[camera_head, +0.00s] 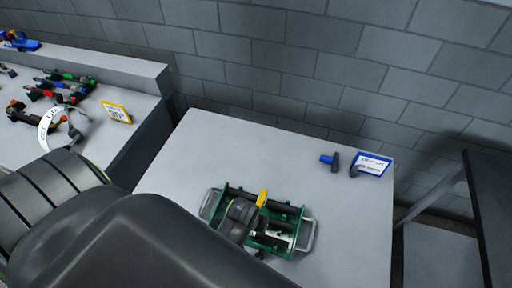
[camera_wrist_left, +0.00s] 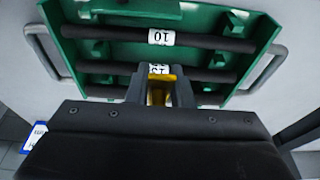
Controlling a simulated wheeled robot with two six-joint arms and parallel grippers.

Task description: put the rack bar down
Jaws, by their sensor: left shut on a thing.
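A green rack (camera_head: 273,243) with silver handles at both ends lies at the front of the middle table, and it fills the top of the left wrist view (camera_wrist_left: 85,20). Several dark bars run along it; one carries a white label 10 (camera_wrist_left: 210,42). My left gripper (camera_wrist_left: 158,92) is over the rack's middle, its fingers shut around a yellow piece (camera_wrist_left: 160,78) at the rack bar labelled 15 (camera_wrist_left: 205,74). The yellow piece also shows in the head view (camera_head: 262,198). Whether the bar touches the rack is hidden by the gripper. My right gripper is out of view.
The middle table (camera_head: 250,140) is clear behind the rack. A small blue and dark object (camera_head: 330,161) and a blue-edged sign (camera_head: 373,164) are at its back right. A left table holds several tools (camera_head: 65,88) and a yellow-edged sign (camera_head: 116,112). A block wall stands behind.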

